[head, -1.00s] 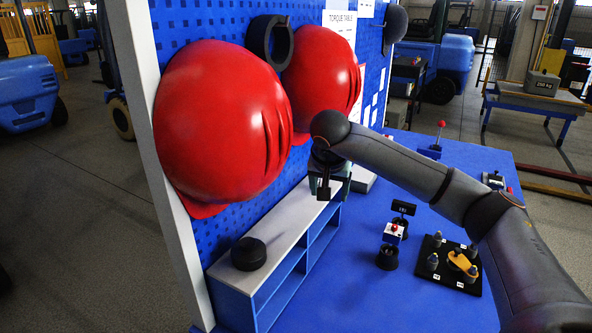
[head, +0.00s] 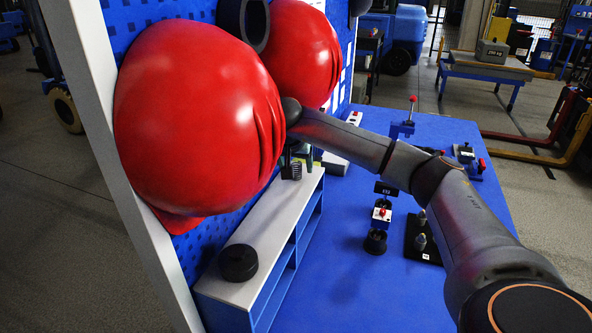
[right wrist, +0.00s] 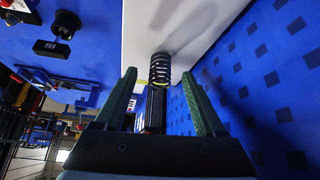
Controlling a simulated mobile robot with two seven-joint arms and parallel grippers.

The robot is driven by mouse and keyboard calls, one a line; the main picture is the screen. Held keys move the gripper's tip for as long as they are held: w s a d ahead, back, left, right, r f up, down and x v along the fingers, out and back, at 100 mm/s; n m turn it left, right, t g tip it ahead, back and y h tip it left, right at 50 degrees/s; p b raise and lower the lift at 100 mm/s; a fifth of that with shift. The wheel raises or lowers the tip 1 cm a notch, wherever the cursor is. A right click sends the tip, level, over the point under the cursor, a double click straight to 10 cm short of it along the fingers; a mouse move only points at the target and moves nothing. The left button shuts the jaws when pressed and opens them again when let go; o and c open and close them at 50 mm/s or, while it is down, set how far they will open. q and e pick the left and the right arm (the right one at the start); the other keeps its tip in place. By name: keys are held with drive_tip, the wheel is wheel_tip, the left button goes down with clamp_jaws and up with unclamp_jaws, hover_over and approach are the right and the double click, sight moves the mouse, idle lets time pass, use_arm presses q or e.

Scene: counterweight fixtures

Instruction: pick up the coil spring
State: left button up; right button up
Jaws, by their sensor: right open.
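The coil spring (right wrist: 160,68) is dark and stands on the pale top of the shelf unit (right wrist: 205,25). In the head view the dark coil (head: 292,171) shows small at the far end of the shelf top (head: 275,232). My right gripper (right wrist: 158,74) is open, with one green finger on each side of the spring in the picture and the spring near the fingertips. Neither finger visibly touches it. In the head view the right gripper (head: 300,158) is partly hidden behind a red helmet. My left gripper is not in view.
Two large red helmets (head: 195,120) hang on the blue pegboard (head: 125,18), close to my right arm. A black puck (head: 238,262) sits at the near end of the shelf top. Small fixtures, including a black base (head: 376,242), stand on the blue table (head: 340,295).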

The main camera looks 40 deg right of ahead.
drive_tip(key=shift+w+d+f, duration=0.2)
drive_tip(key=shift+d+f, duration=0.1)
drive_tip(key=shift+f, duration=0.25)
clamp_jaws()
